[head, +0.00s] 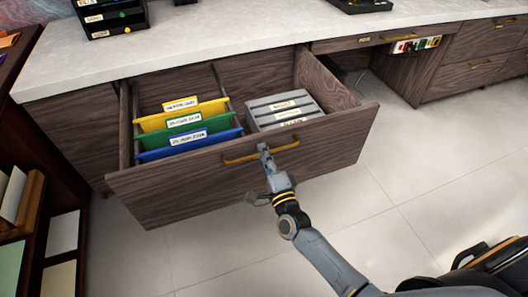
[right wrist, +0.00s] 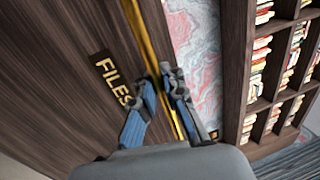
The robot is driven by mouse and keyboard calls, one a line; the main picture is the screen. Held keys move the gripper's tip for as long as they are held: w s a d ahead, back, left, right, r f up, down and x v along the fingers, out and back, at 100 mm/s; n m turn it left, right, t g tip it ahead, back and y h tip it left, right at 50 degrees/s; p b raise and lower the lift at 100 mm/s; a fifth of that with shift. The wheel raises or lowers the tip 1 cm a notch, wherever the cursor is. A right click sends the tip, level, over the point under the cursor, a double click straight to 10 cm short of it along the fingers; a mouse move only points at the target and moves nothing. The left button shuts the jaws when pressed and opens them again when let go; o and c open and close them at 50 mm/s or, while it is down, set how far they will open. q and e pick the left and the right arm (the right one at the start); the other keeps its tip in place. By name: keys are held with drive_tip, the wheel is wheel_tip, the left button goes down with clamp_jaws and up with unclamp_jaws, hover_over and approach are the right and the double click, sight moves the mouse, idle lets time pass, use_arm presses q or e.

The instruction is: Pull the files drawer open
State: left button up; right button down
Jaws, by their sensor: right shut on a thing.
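The files drawer (head: 330,145) is pulled out from the desk, with dark wood sides and front. Inside it are yellow, green and blue hanging folders with labels on the left and a grey stack with labels on the right. Its brass handle (head: 240,159) runs across the front; in the right wrist view the handle (right wrist: 145,40) passes between my fingers. A "FILES" label (right wrist: 111,78) shows beside the handle there. My right gripper (head: 264,150) is shut on the handle, near its middle; it also shows in the right wrist view (right wrist: 162,85). My left gripper is not in view.
A pale countertop (head: 230,45) tops the desk, with a black tray set (head: 110,18) at the back left. A dark shelf (head: 38,200) holding papers stands close to the drawer's left. Tiled floor (head: 400,190) lies open to the right.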

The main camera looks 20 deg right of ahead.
drive_tip(key=shift+f, duration=0.15)
drive_tip(key=c, duration=1.7)
unclamp_jaws()
drive_tip(key=s+f, duration=0.2)
drive_tip(key=s, duration=0.9)
drive_tip(key=shift+s+d+f, duration=0.15)
drive_tip(key=shift+s, duration=0.2)
